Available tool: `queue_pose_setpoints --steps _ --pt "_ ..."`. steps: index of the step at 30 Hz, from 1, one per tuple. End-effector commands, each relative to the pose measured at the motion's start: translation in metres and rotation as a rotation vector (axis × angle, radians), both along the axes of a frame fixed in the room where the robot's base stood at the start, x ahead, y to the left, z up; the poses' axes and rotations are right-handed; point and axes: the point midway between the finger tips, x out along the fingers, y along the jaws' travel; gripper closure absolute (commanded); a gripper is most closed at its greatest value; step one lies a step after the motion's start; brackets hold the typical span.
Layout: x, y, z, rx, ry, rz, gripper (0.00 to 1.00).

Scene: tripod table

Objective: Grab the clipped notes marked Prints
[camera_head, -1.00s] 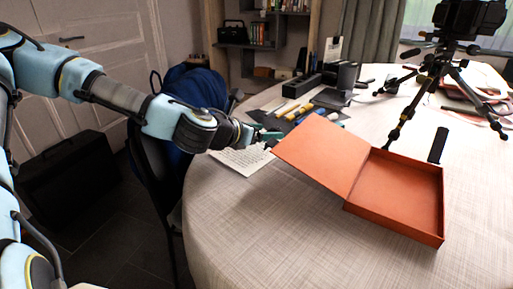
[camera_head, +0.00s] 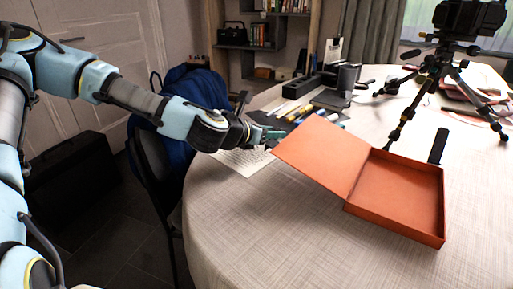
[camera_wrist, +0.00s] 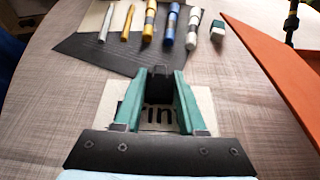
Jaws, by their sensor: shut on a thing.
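The clipped notes (camera_wrist: 202,101) are a pale sheet with large dark print, partly legible as "rint", and a black clip (camera_wrist: 159,82) at the far edge. My gripper (camera_wrist: 159,76) has its green fingers closed on the black clip, seen in the wrist view. The fingers and palm hide parts of the sheet. In the head view my gripper (camera_head: 276,135) is low over the left part of the table, and a pale sheet with lines of writing (camera_head: 243,162) shows just below it. I cannot tell if the notes are clear of the table.
An open orange box (camera_head: 397,190) stands right of my gripper, its lid tilted toward it. Several markers (camera_wrist: 170,25) lie on a dark sheet (camera_wrist: 100,45) beyond the notes. A tripod (camera_head: 432,85) stands farther back. The table's front (camera_head: 245,225) is bare.

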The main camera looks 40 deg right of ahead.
Motion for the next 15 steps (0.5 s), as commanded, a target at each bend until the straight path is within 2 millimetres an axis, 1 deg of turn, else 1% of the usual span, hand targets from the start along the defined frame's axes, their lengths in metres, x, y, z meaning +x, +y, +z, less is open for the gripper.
queue_pose_setpoints --steps 1,4,5,15 --pt "0.0 0.0 0.0 0.0 0.0 0.0 0.87" --pt "0.0001 0.0 0.0 0.0 0.0 0.0 0.98" --pt "0.0001 0.0 0.0 0.0 0.0 0.0 1.0" --pt "0.0001 0.0 0.0006 0.0 0.0 0.0 1.0"
